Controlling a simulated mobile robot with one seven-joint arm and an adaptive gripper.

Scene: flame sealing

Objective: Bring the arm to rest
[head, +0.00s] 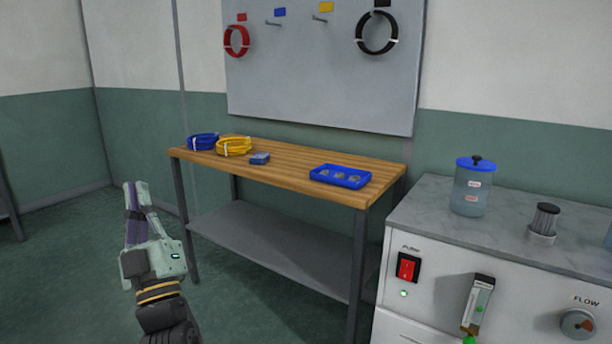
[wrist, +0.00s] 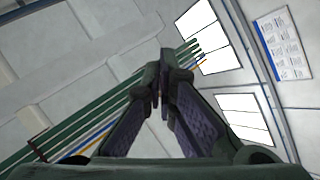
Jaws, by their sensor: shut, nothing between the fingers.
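My gripper (head: 131,187) is at the lower left in the head view, held up in front of the workbench's left end. Its fingers point upward and are shut with nothing between them. In the wrist view the fingertips (wrist: 163,62) meet near the middle, and the ceiling with pipes and bright light panels fills the background. My gripper is apart from the bench and touches nothing that I can see.
The wooden workbench (head: 290,167) holds blue cable (head: 203,142), yellow cable (head: 234,146), a small blue-grey item (head: 260,158) and a blue tray (head: 341,177). A pegboard (head: 320,70) hangs behind. A machine cabinet (head: 450,260) stands right. Floor around my gripper looks clear.

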